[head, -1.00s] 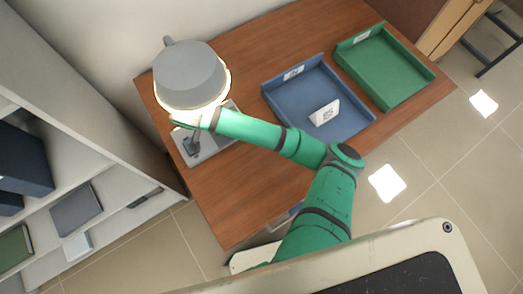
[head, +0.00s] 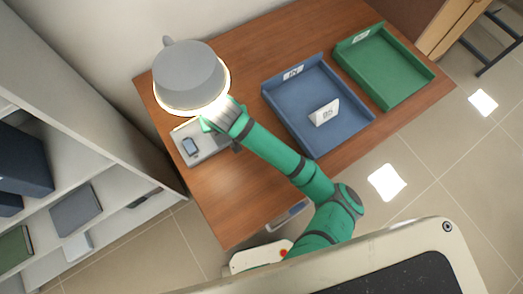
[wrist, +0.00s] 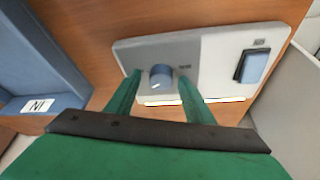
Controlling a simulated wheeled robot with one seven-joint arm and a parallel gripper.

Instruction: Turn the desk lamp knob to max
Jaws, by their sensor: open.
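The desk lamp has a grey shade (head: 187,72) with a lit rim and a pale grey base (head: 212,151) on the desk. In the wrist view, a round blue-grey knob (wrist: 161,75) with a pale pointer mark sits on the base panel, between small labels too blurred to read. A blue rocker switch (wrist: 251,66) is to its right. My gripper (wrist: 158,80) is open, its two green fingers on either side of the knob. I cannot tell whether they touch it. In the head view my gripper (head: 207,122) is beside the shade and hides the knob.
A blue tray (head: 352,132) and a green tray (head: 425,72) lie on the wooden desk (head: 240,205) to the right of the lamp. A shelf unit (head: 100,140) stands left of the desk. The desk's near-left area is clear.

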